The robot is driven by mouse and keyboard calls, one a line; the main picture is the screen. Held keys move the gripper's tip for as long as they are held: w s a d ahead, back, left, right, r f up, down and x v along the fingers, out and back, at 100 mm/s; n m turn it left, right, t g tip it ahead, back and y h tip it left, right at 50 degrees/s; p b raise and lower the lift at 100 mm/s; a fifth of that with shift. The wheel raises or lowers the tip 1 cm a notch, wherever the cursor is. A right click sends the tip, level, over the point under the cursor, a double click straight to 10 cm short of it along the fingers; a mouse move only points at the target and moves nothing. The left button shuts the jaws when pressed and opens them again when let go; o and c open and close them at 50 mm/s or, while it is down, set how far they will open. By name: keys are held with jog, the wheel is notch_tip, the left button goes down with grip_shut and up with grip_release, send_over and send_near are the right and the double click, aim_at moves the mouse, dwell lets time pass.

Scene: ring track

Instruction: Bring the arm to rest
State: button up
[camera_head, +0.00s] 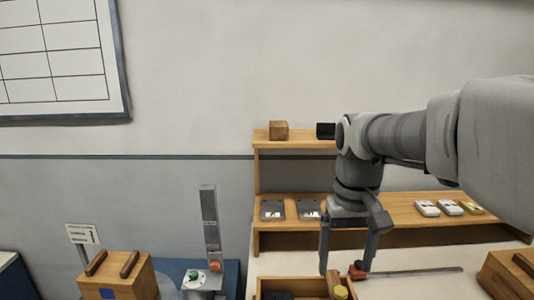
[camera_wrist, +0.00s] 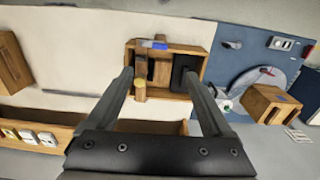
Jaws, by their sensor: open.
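My arm (camera_head: 395,135) reaches in from the right of the head view and bends down to my gripper (camera_head: 347,262). The gripper points downward with its two fingers spread. In the wrist view my gripper (camera_wrist: 159,76) is open, and nothing is seen held between the fingers. It is over or near a wooden tray (camera_head: 263,284), which also shows in the wrist view (camera_wrist: 199,52). The exact height above the tray is hard to tell.
The tray holds a dark block (camera_wrist: 184,68) and a yellow-ended piece (camera_head: 341,292). A wooden shelf (camera_head: 405,208) with small devices stands behind. A wooden box (camera_head: 118,278) and a grey upright post (camera_head: 209,225) stand left. A thin rod (camera_head: 415,270) lies right.

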jog(key=s+t, duration=0.5)
jog(key=s, duration=0.7)
jog(key=shift+f+t, duration=0.3)
jog(key=shift+f, duration=0.05)
jog(key=shift+d, duration=0.1)
dwell(0.3)
